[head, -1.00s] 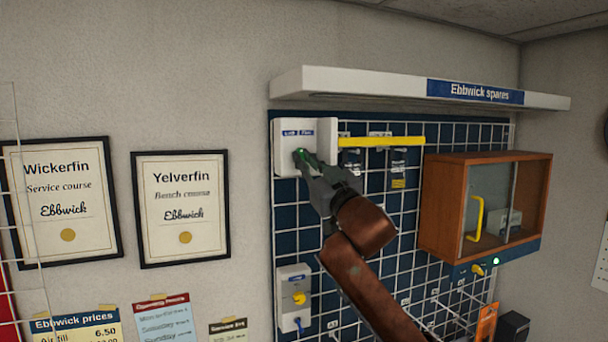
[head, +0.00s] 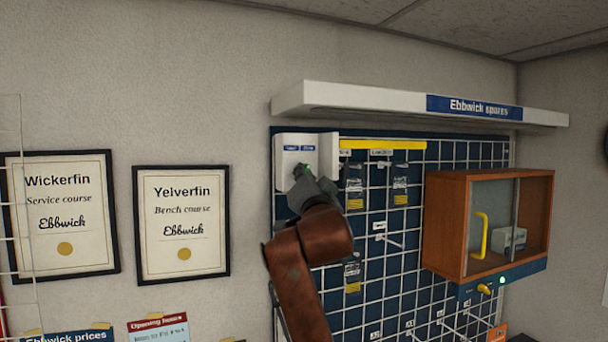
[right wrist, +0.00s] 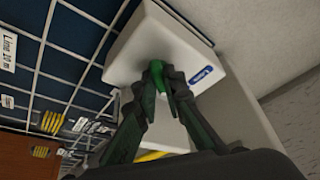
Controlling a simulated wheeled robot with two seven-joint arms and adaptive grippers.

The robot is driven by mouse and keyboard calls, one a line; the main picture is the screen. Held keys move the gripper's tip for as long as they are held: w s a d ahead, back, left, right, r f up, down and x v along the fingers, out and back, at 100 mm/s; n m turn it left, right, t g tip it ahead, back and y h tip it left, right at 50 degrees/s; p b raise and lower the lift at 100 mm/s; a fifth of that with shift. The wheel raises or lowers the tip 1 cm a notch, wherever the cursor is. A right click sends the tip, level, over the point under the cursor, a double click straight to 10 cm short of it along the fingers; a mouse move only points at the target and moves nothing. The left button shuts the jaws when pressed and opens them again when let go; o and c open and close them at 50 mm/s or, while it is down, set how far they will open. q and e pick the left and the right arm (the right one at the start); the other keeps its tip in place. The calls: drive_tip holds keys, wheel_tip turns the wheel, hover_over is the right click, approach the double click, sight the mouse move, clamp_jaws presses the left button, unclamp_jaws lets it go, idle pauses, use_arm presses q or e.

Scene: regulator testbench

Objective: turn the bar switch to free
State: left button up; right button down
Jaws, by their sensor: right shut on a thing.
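The bar switch is on a white box (head: 325,150) on the wall grid, with small blue labels along its top; their words are too small to read surely. My right gripper (head: 301,172) is at the box's front, shut on the switch handle, which the fingers mostly hide. In the right wrist view my right gripper (right wrist: 155,72) has its fingertips together on a green part against the white box (right wrist: 135,45). One blue label (right wrist: 200,75) shows beside them. The handle's exact angle is hard to tell. My left gripper is not in view.
A yellow bar (head: 383,145) runs right from the box, over hanging packets (head: 400,190). A white shelf (head: 370,98) juts out above. A wooden cabinet (head: 436,225) with glass doors stands to the right. Framed certificates (head: 182,222) hang on the left.

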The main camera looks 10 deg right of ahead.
drive_tip(key=shift+r+m+h, duration=0.15)
drive_tip(key=shift+m+h, duration=0.15)
drive_tip(key=shift+m, duration=0.7)
drive_tip(key=shift+g+p, duration=0.3)
drive_tip(key=c, duration=2)
unclamp_jaws()
drive_tip(key=v, duration=1.2)
drive_tip(key=shift+a, duration=0.1)
